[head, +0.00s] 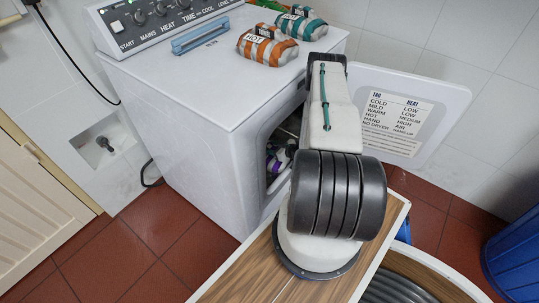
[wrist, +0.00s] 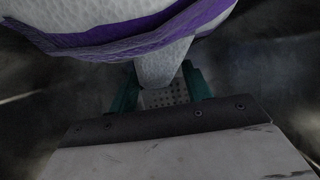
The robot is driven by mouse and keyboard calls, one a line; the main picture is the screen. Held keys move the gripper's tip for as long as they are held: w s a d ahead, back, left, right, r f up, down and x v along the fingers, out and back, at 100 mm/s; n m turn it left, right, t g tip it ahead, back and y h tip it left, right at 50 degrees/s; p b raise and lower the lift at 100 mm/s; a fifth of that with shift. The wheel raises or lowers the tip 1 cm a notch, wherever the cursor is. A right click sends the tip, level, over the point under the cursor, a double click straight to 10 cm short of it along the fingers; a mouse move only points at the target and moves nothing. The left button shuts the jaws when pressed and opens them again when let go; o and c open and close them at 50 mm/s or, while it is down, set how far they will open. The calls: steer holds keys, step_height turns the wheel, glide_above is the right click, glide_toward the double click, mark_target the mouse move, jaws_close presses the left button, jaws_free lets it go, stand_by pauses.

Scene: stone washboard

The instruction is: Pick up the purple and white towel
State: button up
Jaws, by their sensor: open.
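The purple and white towel (wrist: 130,35) fills the top of the wrist view, white and textured with a purple band. A bit of purple and white cloth (head: 279,158) also shows inside the dryer opening in the head view. My gripper (wrist: 160,80) is in the wrist view, with its teal fingers apart. A white fold of the towel hangs between or just in front of the fingers; whether it touches them I cannot tell. In the head view my gripper is hidden behind my arm and the dryer edge.
The white dryer (head: 180,120) has its front opening facing my arm. Its open door (head: 400,115) stands to the right. An orange bundle (head: 267,46) and a teal bundle (head: 301,24) lie on top. A blue bin (head: 510,260) stands at the right.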

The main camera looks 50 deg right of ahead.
steer(key=shift+w+a+f, duration=0.1)
steer(key=shift+w+f, duration=0.15)
steer(key=shift+w, duration=0.4)
jaws_close()
steer(key=shift+r, duration=0.15)
